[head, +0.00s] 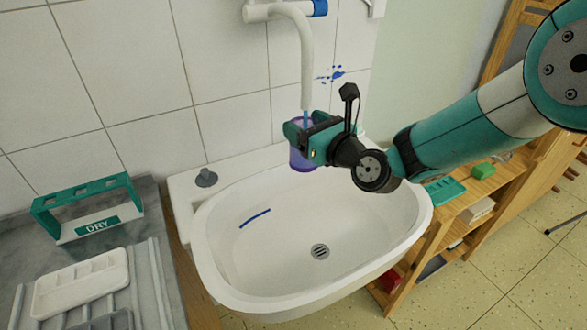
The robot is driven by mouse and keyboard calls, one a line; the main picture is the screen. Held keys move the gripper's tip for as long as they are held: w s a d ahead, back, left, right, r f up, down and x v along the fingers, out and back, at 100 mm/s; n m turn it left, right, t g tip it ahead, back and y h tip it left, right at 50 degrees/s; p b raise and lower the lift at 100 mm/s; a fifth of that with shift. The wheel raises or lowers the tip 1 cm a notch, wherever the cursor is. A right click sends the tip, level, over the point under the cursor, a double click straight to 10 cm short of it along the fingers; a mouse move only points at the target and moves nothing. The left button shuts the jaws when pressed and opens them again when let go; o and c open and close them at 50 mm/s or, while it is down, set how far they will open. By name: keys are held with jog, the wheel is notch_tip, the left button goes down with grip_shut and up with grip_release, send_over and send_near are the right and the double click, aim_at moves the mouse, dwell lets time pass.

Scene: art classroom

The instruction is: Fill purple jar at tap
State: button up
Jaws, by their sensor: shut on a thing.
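The purple jar (302,161) is held over the back of the white sink (215,245), under the tap (307,70). My gripper (303,132) is shut on the jar and covers much of its upper part. A thin blue stream (306,118) shows between the spout and the jar's top. The jar looks about upright. Its inside and water level are hidden. The tap's blue handle end (320,8) is at the top of the head view.
A green rack marked DRY (88,208) and a white palette tray (80,284) are on the left counter. A grey knob (206,177) sits on the sink's back-left ledge. Wooden shelves (470,205) stand at the right. The basin is empty apart from a blue streak (255,218).

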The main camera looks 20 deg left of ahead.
jog(key=s+p, duration=0.1)
jog(key=s, duration=0.6)
jog(key=shift+s+d, duration=0.15)
dwell(0.7)
jog(key=s, duration=0.7)
jog(key=shift+d, duration=0.2)
dwell(0.3)
